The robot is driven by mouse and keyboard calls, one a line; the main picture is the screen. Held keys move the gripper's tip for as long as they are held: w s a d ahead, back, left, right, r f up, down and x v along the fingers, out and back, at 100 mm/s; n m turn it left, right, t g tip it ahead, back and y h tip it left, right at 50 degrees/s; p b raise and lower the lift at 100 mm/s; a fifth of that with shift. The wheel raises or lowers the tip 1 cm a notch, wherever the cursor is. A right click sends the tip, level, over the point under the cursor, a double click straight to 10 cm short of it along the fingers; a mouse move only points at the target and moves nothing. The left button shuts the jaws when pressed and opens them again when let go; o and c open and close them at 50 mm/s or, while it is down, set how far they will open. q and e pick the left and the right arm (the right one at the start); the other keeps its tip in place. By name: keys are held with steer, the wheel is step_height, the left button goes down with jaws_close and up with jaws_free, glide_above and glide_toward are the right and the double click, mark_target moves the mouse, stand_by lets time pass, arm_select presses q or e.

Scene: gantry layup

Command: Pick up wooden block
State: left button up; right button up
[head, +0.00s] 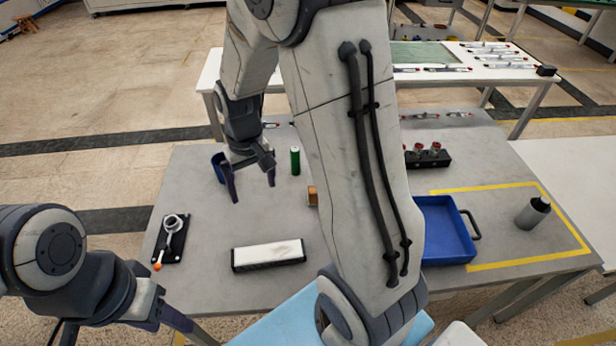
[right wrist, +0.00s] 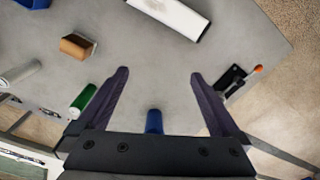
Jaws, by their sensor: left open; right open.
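The wooden block (head: 312,196) is small and brown and lies on the grey table, partly hidden behind my right arm in the head view. In the right wrist view the wooden block (right wrist: 77,46) shows whole, to the left of the fingers. My right gripper (head: 253,192) is open and empty, pointing down over the table to the left of the block. Its two fingers also show in the right wrist view (right wrist: 159,75), with nothing between their tips. My left gripper (head: 185,324) is at the lower left by the table's front edge, open, with its tips partly out of view.
A green cylinder (head: 295,160) stands behind the block and a blue cup (head: 218,168) behind my right gripper. A white-topped block (head: 268,255) lies in front. A black holder (head: 170,238) is left; a blue tray (head: 447,228) and grey bottle (head: 533,212) are right.

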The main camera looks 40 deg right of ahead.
steer(key=d+f+m, duration=0.1)
steer(key=d+f, duration=0.1)
steer(key=d, duration=0.4)
steer(key=w+d+f+m+p, duration=0.1)
steer(key=d+f+m, duration=0.1)
steer(key=d, duration=0.4)
steer(key=d+f+m+p, duration=0.1)
steer(key=d+f, duration=0.1)
steer(key=d, duration=0.4)
steer(key=shift+w+f+m, duration=0.2)
steer(key=shift+w+m, duration=0.1)
steer(key=shift+m, duration=0.1)
steer(key=f, duration=0.2)
steer(key=d+f+p, duration=0.1)
steer(key=f, duration=0.2)
steer(key=shift+s+d+f, duration=0.15)
steer(key=shift+s+f, duration=0.05)
steer(key=shift+f, duration=0.1)
steer(key=f, duration=0.1)
steer(key=f+p, duration=0.1)
steer(key=f, duration=0.1)
steer(key=f+p, duration=0.1)
steer(key=f, duration=0.1)
steer(key=shift+s+f, duration=0.1)
steer(key=shift+s, duration=0.25)
steer(key=shift+f, duration=0.25)
steer(key=c, duration=1.3)
